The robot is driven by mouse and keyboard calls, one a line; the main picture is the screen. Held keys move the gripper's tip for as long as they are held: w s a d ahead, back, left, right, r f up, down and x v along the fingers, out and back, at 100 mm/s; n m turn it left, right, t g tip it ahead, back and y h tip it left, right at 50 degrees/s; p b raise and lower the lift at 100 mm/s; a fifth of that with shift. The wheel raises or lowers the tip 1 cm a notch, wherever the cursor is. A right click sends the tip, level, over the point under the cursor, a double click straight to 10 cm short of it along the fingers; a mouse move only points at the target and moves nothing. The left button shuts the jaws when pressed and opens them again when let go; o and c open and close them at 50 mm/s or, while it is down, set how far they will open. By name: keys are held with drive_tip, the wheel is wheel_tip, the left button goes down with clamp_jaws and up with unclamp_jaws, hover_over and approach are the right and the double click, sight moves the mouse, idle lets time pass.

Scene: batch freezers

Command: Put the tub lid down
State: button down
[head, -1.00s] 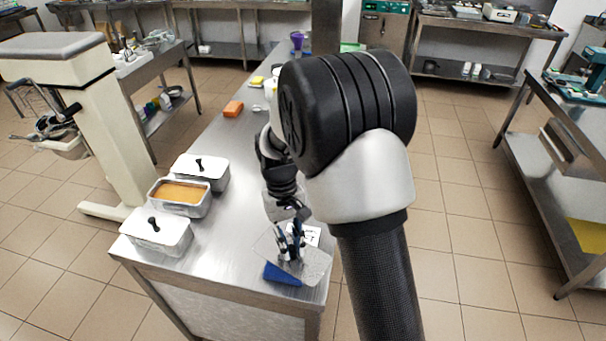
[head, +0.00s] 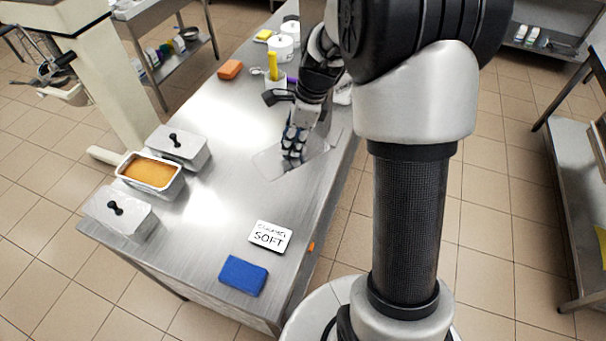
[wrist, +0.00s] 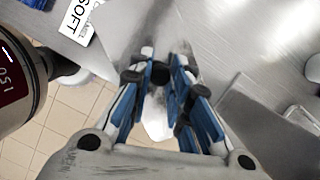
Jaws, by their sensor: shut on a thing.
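My gripper (head: 291,152) is shut on the tub lid (head: 268,164), a clear, thin sheet, over the middle of the steel table. I cannot tell whether the lid touches the tabletop. In the wrist view my gripper's blue fingers (wrist: 160,78) close around a dark knob, and the lid's outline is hard to make out. An open tub (head: 174,190) with an orange-brown filling stands at the left of the table, well apart from my gripper. Lidded tubs with black knobs stand behind it (head: 184,146) and in front of it (head: 122,215).
A white card reading SOFT (head: 270,236) and a blue block (head: 243,275) lie near the front end. Bare steel lies between the tubs and my gripper.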

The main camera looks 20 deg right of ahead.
drive_tip(key=d+r+m, duration=0.1)
drive_tip(key=m, duration=0.1)
drive_tip(key=w+d+r+m+t+h, duration=0.1)
drive_tip(key=m, duration=0.2)
drive_tip(key=d+r+m, duration=0.1)
drive_tip(key=m, duration=0.2)
drive_tip(key=shift+w+r+t+h+p, duration=0.2)
drive_tip(key=shift+w+t+h+p, duration=0.1)
drive_tip(key=shift+w, duration=0.05)
drive_tip(key=m, duration=0.1)
drive_tip(key=d+r+m, duration=0.1)
drive_tip(key=shift+w+m+h, duration=0.25)
drive_tip(key=shift+m+h, duration=0.05)
drive_tip(key=shift+d+f, duration=0.1)
drive_tip(key=shift+f, duration=0.1)
wheel_tip(320, 180, down, 20)
drive_tip(key=b, duration=0.7)
drive_tip(key=shift+r, duration=0.25)
drive_tip(key=c, duration=1.9)
unclamp_jaws()
drive_tip(key=shift+c, duration=0.2)
drive_tip(key=o, duration=0.5)
drive_tip(key=shift+c, duration=0.2)
